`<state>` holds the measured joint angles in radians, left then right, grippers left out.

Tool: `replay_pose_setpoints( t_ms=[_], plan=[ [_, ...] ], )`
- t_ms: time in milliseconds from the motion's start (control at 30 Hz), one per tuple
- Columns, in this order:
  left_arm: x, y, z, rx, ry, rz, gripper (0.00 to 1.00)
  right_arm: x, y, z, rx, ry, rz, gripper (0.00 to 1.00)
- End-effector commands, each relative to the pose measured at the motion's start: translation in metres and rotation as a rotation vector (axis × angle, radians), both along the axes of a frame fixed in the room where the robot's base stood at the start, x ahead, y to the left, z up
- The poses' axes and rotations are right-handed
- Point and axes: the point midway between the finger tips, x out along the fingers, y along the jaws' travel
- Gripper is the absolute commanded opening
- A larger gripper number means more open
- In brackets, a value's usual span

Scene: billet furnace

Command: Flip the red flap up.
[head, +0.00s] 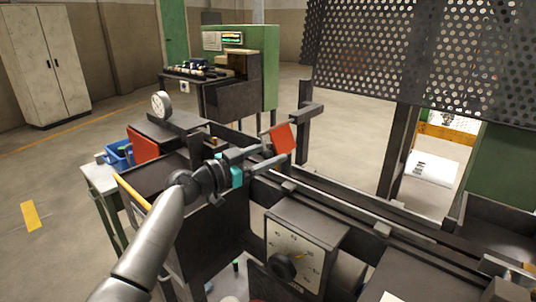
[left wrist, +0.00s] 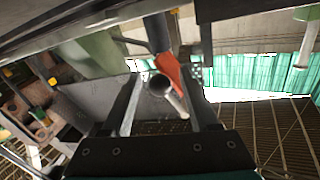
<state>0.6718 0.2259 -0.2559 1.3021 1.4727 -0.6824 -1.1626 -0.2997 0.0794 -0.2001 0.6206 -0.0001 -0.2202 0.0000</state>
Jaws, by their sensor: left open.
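The red flap (head: 283,138) stands tilted at the left end of the dark rail in the head view. It also shows in the left wrist view (left wrist: 170,68), beyond and between my fingers, with a grey rounded rod end close by. My left gripper (head: 274,155) reaches in from the left with its fingertips close to the flap's lower edge. It is open in the left wrist view (left wrist: 162,82), with a gap between its two fingers. I cannot tell whether a finger touches the flap. My right gripper is not in view.
A dial box (head: 300,250) stands in front of the rail. A dark post (head: 304,120) rises just behind the flap, and a perforated guard (head: 430,60) hangs at the upper right. Another red panel (head: 143,147) and a gauge (head: 161,104) are at the left.

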Motion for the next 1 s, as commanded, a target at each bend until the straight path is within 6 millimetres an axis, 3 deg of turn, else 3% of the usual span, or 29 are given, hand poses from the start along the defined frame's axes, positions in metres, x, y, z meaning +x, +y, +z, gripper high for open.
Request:
replay_pose_setpoints(
  t_ms=[233,767,1000],
  plan=[
    [0.0001,-0.0005,-0.0001,0.000,0.000,0.000,0.59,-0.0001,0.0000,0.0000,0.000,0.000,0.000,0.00],
    [-0.0003,-0.0007,0.0000,0.000,0.001,-0.002,0.00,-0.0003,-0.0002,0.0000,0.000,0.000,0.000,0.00],
    [-0.0006,-0.0014,0.0004,-0.001,0.000,-0.004,0.00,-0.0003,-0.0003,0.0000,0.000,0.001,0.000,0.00]
  ],
)
